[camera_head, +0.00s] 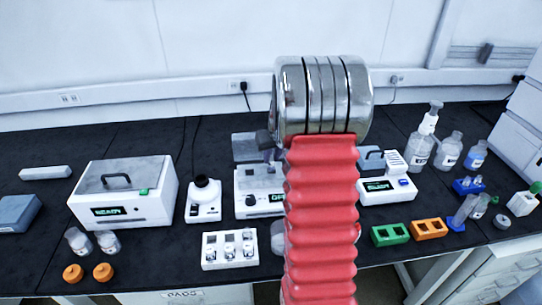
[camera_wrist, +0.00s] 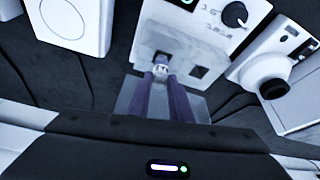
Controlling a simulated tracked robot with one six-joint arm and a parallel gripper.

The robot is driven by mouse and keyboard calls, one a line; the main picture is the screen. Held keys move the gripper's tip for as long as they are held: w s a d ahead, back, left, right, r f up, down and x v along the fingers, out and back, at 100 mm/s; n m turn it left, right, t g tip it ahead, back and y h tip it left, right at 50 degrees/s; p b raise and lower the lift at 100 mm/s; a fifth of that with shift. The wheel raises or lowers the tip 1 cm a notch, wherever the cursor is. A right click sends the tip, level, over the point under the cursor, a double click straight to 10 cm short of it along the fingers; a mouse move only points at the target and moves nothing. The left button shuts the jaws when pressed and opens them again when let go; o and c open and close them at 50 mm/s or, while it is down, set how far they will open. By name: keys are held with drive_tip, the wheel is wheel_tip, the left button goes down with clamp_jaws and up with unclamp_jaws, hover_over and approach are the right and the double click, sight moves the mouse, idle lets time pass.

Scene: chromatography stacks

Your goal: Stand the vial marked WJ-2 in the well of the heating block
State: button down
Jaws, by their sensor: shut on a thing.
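My gripper (camera_wrist: 161,78) shows in the wrist view with two purple-grey fingers shut on a small vial (camera_wrist: 160,70) with a pale top. No marking on it can be read. The vial is at the white heating block (camera_wrist: 190,35), which has a knob and dark square openings. The vial overlaps one opening; whether it is inside or just above cannot be told. A second opening (camera_wrist: 198,72) beside it looks empty. In the head view the heating block (camera_head: 247,205) stands behind my red arm, which hides part of it and most of my gripper.
A white rack (camera_head: 208,262) holding several small vials stands in front of the block. Green (camera_head: 390,240) and orange (camera_head: 428,235) racks and bottles (camera_head: 420,150) are to the right.

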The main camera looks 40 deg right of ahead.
sight(273, 162)
drive_tip(key=shift+f, duration=1.9)
drive_tip(key=c, duration=1.5)
unclamp_jaws()
drive_tip(key=shift+o, duration=0.5)
drive_tip(key=o, duration=0.3)
drive_tip(key=shift+r, duration=0.15)
drive_tip(key=shift+s+r, duration=0.1)
drive_tip(key=shift+r, duration=3.3)
